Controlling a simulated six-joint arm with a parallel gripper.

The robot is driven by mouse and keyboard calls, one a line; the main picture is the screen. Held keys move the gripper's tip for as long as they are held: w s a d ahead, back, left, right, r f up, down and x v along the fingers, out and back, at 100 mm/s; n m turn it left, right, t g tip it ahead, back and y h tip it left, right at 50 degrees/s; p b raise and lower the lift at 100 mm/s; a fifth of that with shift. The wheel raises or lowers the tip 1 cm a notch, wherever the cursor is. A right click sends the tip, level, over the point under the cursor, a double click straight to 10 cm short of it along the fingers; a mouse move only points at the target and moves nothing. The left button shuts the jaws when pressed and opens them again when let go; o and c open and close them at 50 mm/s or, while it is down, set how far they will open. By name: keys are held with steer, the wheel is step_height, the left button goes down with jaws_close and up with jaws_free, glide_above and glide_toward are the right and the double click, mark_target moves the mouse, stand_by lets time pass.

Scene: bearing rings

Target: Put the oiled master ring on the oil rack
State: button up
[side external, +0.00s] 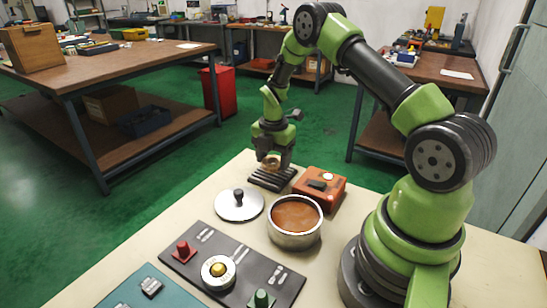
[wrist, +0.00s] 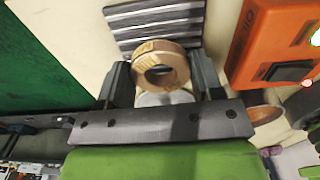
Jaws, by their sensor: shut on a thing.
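My gripper (side external: 271,163) is at the far end of the pale table, directly over the dark slotted oil rack (side external: 270,182). It is shut on a tan, shiny ring, the master ring (wrist: 147,50), which shows between the two fingers in the wrist view (wrist: 162,78). The ring's dark hole faces the wrist camera. The rack's grey ridges (wrist: 150,20) show just beyond the ring in the wrist view. In the side view the fingers largely cover the ring. I cannot tell whether the ring touches the rack.
An orange box (side external: 330,188) with a dark switch stands close right of the rack. A steel pot (side external: 296,240) of brown liquid and a round lid (side external: 230,212) are nearer. A dark board (side external: 190,262) carries red, gold-topped and green fixtures. A teal mat (side external: 125,290) lies front left.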

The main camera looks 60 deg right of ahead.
steer(key=shift+f, duration=0.75)
stand_by(0.8)
steer(key=o, duration=1.2)
steer(key=shift+c, duration=0.2)
step_height(320, 180, up, 8)
steer(key=shift+f, duration=0.25)
